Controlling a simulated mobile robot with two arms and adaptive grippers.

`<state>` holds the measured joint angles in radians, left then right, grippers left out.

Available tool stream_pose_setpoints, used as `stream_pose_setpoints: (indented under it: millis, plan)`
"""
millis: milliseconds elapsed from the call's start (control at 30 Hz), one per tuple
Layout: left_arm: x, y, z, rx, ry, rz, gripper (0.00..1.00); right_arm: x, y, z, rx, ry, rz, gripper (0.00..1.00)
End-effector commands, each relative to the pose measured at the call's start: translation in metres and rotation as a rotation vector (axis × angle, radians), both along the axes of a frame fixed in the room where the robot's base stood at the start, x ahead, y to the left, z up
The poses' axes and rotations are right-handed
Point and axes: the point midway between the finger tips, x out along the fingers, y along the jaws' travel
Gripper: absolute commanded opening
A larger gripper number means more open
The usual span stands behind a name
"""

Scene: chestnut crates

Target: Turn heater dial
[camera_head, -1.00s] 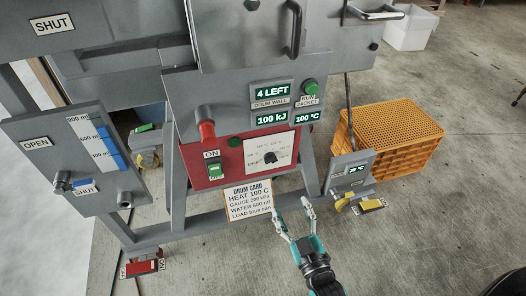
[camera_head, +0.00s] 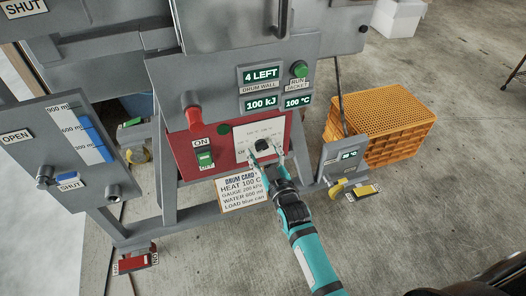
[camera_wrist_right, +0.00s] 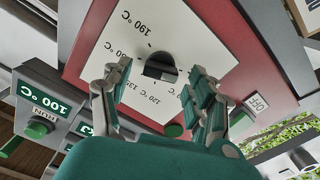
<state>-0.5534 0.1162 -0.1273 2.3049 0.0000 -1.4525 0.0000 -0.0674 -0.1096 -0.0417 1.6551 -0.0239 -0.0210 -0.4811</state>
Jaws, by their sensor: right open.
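The heater dial is a small black knob (camera_wrist_right: 160,67) on a white plate (camera_wrist_right: 190,38) printed with temperatures. The plate sits on the red panel (camera_head: 190,165) of the grey machine. My right gripper (camera_head: 265,152) is at the dial in the head view and covers part of it. In the right wrist view my right gripper (camera_wrist_right: 155,92) is open, with one finger on each side of the knob; I cannot tell whether they touch it. The drum card (camera_head: 243,188) below reads HEAT 100 C. My left gripper is not in view.
A green ON switch (camera_head: 205,160) and a red knob (camera_head: 194,118) are left of the dial. Displays above read 4 LEFT (camera_head: 261,75), 100 kJ and 100 °C. A small grey box (camera_head: 345,158) stands at the right, before an orange crate (camera_head: 390,115).

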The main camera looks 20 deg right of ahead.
Motion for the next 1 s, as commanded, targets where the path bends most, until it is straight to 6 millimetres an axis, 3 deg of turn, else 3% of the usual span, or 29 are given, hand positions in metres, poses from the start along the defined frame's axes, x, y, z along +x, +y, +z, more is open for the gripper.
stream_pose_setpoints:
  millis: [400, 833, 1000]
  plan:
    - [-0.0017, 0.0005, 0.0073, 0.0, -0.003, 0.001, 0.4, 0.01, 0.0003, 0.0002, 0.001, 0.001, 0.0, 0.6]
    - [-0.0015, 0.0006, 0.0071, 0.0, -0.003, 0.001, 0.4, 0.0097, 0.0004, 0.0002, 0.0, 0.0, 0.0, 0.05]
    - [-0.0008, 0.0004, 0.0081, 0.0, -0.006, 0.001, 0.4, 0.0097, 0.0004, 0.0006, 0.008, 0.001, 0.001, 0.04]
